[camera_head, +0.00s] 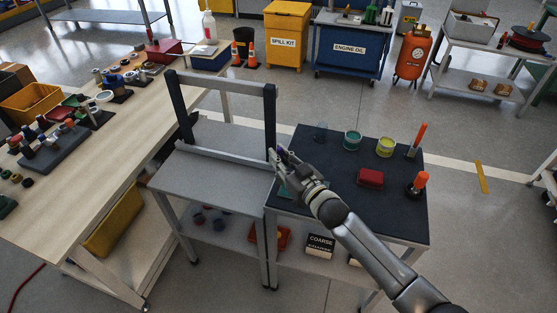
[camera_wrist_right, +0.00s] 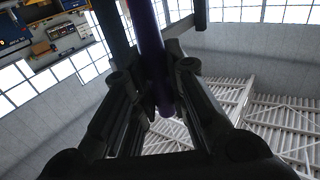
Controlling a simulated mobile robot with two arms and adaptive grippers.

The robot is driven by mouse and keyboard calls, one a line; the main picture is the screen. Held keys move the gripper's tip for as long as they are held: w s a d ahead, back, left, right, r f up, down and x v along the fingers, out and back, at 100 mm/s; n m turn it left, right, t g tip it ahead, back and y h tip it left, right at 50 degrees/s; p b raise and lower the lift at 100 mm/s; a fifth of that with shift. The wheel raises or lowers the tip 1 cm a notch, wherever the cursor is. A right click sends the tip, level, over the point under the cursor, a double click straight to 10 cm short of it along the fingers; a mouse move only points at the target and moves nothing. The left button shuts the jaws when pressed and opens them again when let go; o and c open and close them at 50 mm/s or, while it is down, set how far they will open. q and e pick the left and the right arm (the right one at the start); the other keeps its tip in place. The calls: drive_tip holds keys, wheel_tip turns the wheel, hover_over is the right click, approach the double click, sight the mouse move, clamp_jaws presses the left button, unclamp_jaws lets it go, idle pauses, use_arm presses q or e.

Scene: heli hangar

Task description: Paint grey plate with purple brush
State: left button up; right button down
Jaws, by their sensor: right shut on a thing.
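My right gripper (camera_head: 283,158) is shut on the purple brush (camera_wrist_right: 150,45). In the right wrist view, the purple handle runs between the fingers (camera_wrist_right: 158,85). In the head view, only a small purple bit shows at the fingertips, and the bristles cannot be made out. The gripper is beside the right dark post of an upright frame (camera_head: 270,115) on a grey table (camera_head: 205,187). I cannot tell whether they touch. A separate grey plate cannot be clearly told apart from the grey surfaces at the frame. My left gripper is not in view.
A long wooden workbench (camera_head: 80,190) with many parts stands at left. Open floor lies behind.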

sight(279, 148)
drive_tip(key=shift+d+r+p, duration=0.15)
drive_tip(key=shift+r+p, duration=0.15)
drive_tip(key=shift+r, duration=0.45)
drive_tip(key=shift+r+p, duration=0.65)
drive_tip(key=shift+r, duration=0.1)
drive_tip(key=shift+a+r+p, duration=0.2)
drive_tip(key=shift+r+p, duration=0.4)
drive_tip(key=shift+r, duration=0.05)
drive_tip(key=shift+d+r+p, duration=0.1)
drive_tip(key=shift+r+p, duration=0.2)
drive_tip(key=shift+r, duration=0.1)
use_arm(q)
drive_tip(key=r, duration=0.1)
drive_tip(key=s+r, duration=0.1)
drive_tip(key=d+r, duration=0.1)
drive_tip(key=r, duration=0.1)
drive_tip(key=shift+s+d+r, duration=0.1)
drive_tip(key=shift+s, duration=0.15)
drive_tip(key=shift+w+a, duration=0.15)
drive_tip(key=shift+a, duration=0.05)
use_arm(e)
drive_tip(key=shift+f, duration=0.1)
